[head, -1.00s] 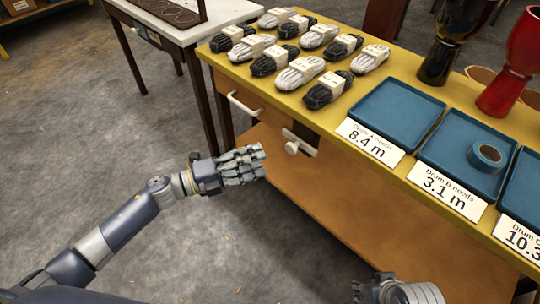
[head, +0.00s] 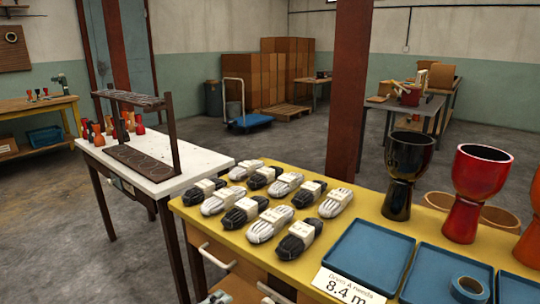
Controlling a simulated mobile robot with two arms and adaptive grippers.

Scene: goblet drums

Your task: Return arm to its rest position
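In the head view only a small sliver of my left gripper (head: 217,297) shows at the bottom edge. It is in front of the yellow-topped workbench (head: 225,232), beside the drawer front and below its handle. The rest of that hand and arm is out of the picture, so its finger state is hidden. My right gripper is not in view.
On the bench are several black and white rope bundles (head: 268,225), a blue tray (head: 368,257), a blue tape roll (head: 469,289), a black goblet drum (head: 403,175) and a red one (head: 470,190). A white table (head: 205,163) with a rack stands left.

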